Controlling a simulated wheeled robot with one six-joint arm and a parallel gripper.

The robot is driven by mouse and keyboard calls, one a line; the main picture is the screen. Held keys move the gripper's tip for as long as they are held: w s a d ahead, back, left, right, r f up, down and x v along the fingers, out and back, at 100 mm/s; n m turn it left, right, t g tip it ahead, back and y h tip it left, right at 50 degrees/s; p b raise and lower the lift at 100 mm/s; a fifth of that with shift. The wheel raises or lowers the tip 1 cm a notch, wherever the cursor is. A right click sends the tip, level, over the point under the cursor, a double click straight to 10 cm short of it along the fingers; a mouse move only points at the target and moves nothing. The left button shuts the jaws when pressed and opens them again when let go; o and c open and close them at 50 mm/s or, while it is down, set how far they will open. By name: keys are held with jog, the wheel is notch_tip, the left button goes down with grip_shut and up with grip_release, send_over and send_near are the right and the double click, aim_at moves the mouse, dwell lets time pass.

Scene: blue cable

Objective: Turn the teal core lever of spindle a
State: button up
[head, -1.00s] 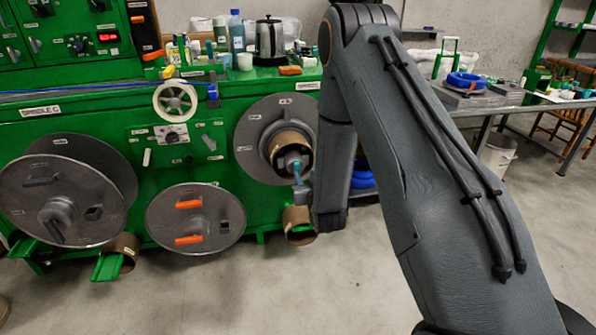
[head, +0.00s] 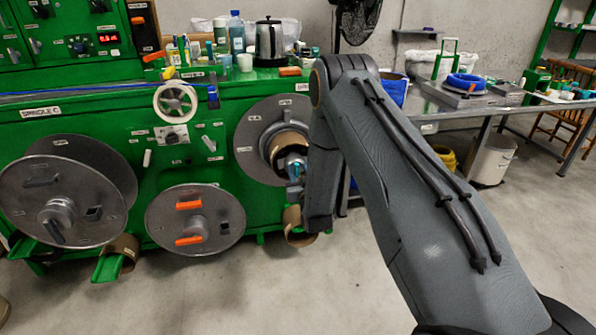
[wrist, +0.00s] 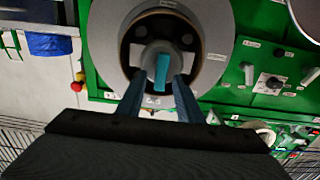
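The teal core lever (wrist: 161,72) sits on the grey hub at the middle of a spindle's brown core ring (wrist: 207,72). In the wrist view it stands upright in the picture, between the tips of my gripper (wrist: 158,82). The two bluish fingers are apart, one on each side of the lever, with gaps between. I cannot tell how deep they reach around it. In the head view the spindle's grey disc (head: 252,128) is on the right of the green machine, and my forearm hides its right part. The lever is small and partly hidden there, and no label "a" is readable.
The green machine (head: 100,165) also carries grey discs at left (head: 50,205) and at centre (head: 215,215), the latter with orange handles. A white handwheel (head: 175,101) is above. A workbench (head: 480,110) stands at right. The floor in front is clear.

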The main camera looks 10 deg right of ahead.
jog(key=shift+w, duration=0.1)
grip_shut()
dwell(0.3)
jog(key=m, duration=0.3)
jog(key=d+m, duration=0.1)
jog(key=m, duration=0.2)
jog(key=m+b, duration=0.1)
jog(key=m, duration=0.2)
jog(key=shift+d+f, duration=0.25)
jog(key=shift+f, duration=0.15)
jog(key=shift+d+f+m+b, duration=0.1)
jog(key=shift+f+m+b, duration=0.1)
jog(key=shift+m, duration=1.25)
jog(key=shift+d+f+m+b, duration=0.1)
jog(key=shift+f+m+b, duration=0.1)
jog(key=shift+m, duration=1.3)
jog(key=shift+d+f+m+b, duration=0.1)
jog(key=shift+f+m, duration=0.1)
jog(key=shift+m, duration=1.25)
